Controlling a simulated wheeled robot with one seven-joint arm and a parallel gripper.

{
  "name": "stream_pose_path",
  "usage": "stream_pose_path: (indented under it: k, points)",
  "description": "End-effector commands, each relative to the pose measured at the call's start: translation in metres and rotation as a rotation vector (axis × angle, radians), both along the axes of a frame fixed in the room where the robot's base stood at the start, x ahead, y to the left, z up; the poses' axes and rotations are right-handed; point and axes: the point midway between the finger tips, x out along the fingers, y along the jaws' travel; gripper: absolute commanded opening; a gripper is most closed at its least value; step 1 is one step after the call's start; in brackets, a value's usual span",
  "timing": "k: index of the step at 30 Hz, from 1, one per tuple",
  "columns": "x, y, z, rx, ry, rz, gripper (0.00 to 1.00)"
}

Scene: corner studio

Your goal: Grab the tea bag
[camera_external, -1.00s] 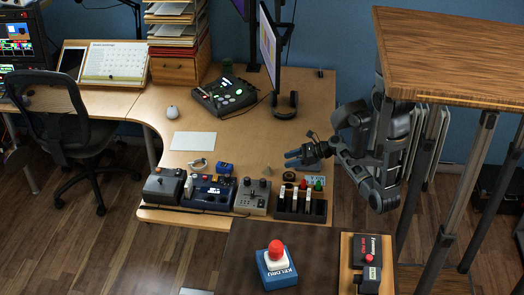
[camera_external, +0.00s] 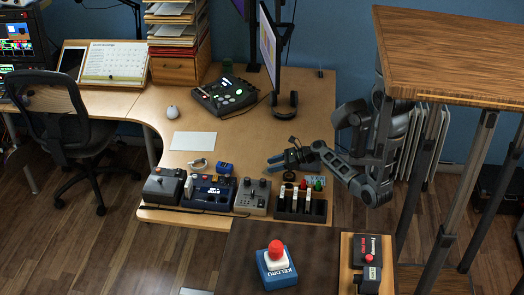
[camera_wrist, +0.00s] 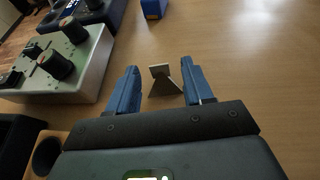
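The tea bag looks like a small beige-grey pyramid-like piece (camera_wrist: 165,86) standing on the wooden desk in the wrist view. My gripper (camera_wrist: 159,70) is open, with one blue finger to the left of the piece and one to the right. Gaps show on both sides, and I see no contact. In the external view my gripper (camera_external: 272,166) is low over the desk, behind the row of control boxes. The tea bag is too small or covered to make out clearly there.
A grey box with black knobs (camera_wrist: 72,58) is close on the left in the wrist view. A small blue box (camera_wrist: 153,9) lies beyond the fingers. A black holder with several coloured-top items (camera_external: 302,207) stands at the desk's front edge. Desk to the right is clear in the wrist view.

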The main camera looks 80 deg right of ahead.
Motion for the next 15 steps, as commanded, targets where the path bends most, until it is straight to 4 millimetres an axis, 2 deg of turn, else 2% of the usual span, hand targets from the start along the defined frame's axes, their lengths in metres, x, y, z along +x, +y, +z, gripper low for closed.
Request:
stream_pose_path:
  k: [2,15]
  points:
    - [-0.0002,0.0001,0.0001,0.000,0.000,0.000,0.43]
    - [-0.0004,0.0001,0.0002,0.000,0.000,0.000,0.01]
